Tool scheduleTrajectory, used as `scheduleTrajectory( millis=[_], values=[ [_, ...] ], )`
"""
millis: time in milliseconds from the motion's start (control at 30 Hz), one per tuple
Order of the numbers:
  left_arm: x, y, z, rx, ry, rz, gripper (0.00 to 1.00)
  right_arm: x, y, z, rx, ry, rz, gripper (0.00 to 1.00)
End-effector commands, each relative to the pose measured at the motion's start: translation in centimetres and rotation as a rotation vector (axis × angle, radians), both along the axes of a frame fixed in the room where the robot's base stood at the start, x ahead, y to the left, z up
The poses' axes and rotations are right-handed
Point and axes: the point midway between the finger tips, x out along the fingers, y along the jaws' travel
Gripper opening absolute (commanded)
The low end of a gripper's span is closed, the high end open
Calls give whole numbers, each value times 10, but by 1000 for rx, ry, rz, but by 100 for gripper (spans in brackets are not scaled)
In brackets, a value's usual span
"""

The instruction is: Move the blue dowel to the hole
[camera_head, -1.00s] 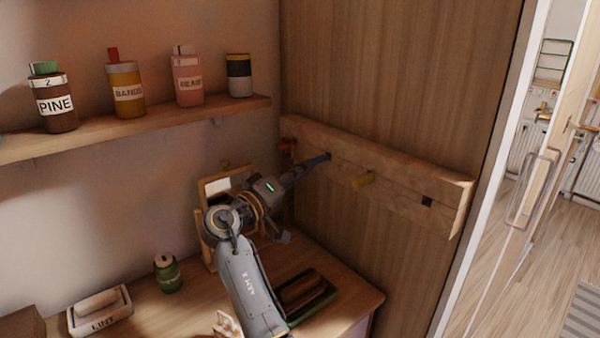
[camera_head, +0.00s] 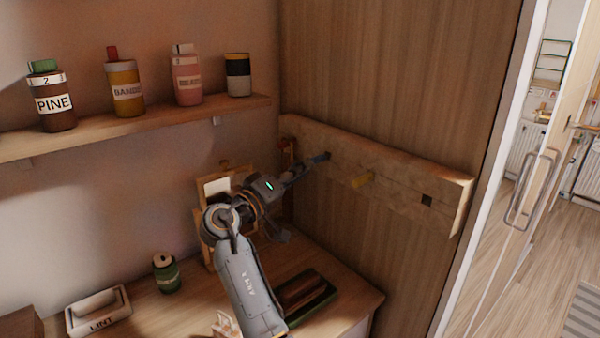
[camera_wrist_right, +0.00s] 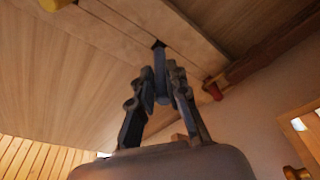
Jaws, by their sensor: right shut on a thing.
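The blue dowel (camera_head: 320,158) is at the wooden rail (camera_head: 400,189), left of the yellow dowel. My right gripper (camera_head: 304,168) is shut on it. In the right wrist view the blue dowel (camera_wrist_right: 160,68) stands between the fingertips (camera_wrist_right: 161,92), its far end at a dark square opening (camera_wrist_right: 158,45) in the rail. I cannot tell how deep it sits there. An empty dark square hole (camera_head: 427,201) shows near the rail's right end. My left gripper is not in view.
A yellow dowel (camera_head: 363,181) sticks out between the blue dowel and the empty hole. A red dowel (camera_wrist_right: 213,90) is on the other side. Below are a desk (camera_head: 350,293), a green tray (camera_head: 312,309) and a small wooden frame (camera_head: 205,200). A shelf (camera_head: 150,128) holds several jars.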

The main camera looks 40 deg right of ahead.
Motion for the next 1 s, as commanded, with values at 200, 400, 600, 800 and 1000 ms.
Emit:
scheduleTrajectory(
  millis=[200, 400, 600, 800, 1000],
  values=[
    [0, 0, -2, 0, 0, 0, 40, 0, 0, 0, 0, -1, 0, 0],
    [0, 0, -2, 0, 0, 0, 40, 0, 0, 0, 0, -1, 0, 0],
    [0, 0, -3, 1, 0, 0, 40, 0, 0, 0, -1, -1, 0, 0],
    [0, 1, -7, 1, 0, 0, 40, 0, 0, -1, 0, -2, 0, 0],
    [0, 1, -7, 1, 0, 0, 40, 0, 0, 0, -1, -1, 0, 0]
  ],
)
